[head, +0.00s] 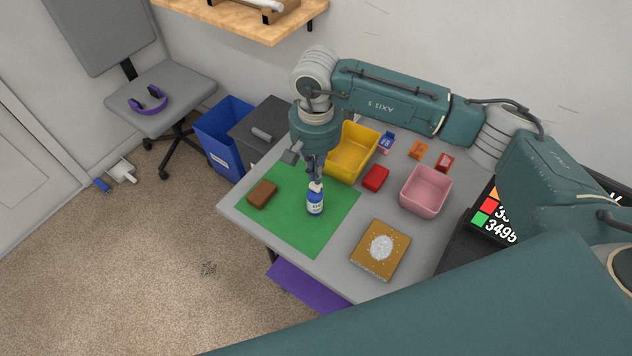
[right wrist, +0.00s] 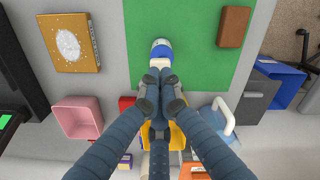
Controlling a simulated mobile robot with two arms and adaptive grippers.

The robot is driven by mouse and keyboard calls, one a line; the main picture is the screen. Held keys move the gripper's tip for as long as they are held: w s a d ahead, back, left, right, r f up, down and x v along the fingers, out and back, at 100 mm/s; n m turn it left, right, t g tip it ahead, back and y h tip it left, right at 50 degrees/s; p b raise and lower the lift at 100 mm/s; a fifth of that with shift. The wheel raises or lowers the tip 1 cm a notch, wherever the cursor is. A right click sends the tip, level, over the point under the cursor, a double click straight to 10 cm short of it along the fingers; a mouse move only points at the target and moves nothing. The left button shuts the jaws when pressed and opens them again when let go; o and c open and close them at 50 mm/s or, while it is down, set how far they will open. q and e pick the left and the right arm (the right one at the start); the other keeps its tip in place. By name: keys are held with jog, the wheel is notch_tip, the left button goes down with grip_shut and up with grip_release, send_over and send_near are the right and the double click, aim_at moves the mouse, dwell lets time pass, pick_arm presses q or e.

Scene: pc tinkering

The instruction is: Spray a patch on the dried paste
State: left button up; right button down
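A small blue and white bottle (head: 315,203) with a label is upright over the green mat; whether it touches the mat is unclear. My right gripper (head: 316,182) points down from above, its fingers closed around the bottle's white top. In the right wrist view the fingertips (right wrist: 160,82) meet at the bottle (right wrist: 162,50). A grey-white speckled patch of dried paste (head: 381,248) covers the middle of a golden-brown square block (head: 367,264) to the right of the bottle. Block (right wrist: 82,62) and paste (right wrist: 68,44) also show in the right wrist view. My left gripper is out of view.
The green mat (head: 278,222) also carries a brown block (head: 262,194). A yellow bin (head: 364,140), a red block (head: 376,178) and a pink bin (head: 426,190) stand on the grey table. Bare table lies between mat and golden-brown block. A screen (head: 500,222) stands at right.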

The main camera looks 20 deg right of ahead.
dwell(0.3)
jog(key=shift+r+p, duration=0.9)
jog(key=shift+r, duration=1.6)
jog(key=shift+s+f, duration=0.1)
